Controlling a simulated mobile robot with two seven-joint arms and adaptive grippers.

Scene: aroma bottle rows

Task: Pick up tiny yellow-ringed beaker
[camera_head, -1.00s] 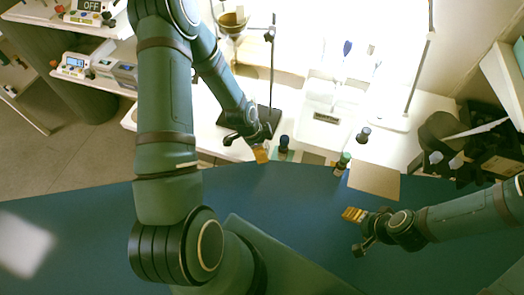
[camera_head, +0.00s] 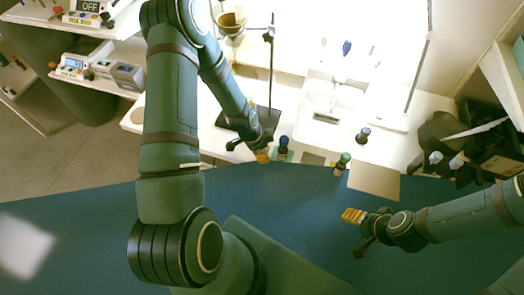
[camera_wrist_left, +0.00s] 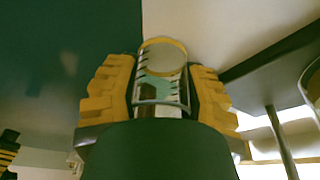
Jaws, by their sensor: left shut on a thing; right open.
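A small clear beaker with a yellow ring at its rim (camera_wrist_left: 163,62) sits between the yellow pads of my left gripper (camera_wrist_left: 160,100) in the left wrist view. The gripper is shut on it. In the head view my left gripper (camera_head: 262,155) is at the bench's front edge, just left of a dark bottle; the beaker there is too small to make out. My right gripper (camera_head: 354,216) is open and empty at the right, over the blue surface.
A dark bottle with a blue band (camera_head: 283,146), a green-capped bottle (camera_head: 342,163) and another dark bottle (camera_head: 362,136) stand on the white bench. A tan board (camera_head: 374,181) lies at the front edge. A stand with a funnel (camera_head: 231,24) is behind my left arm.

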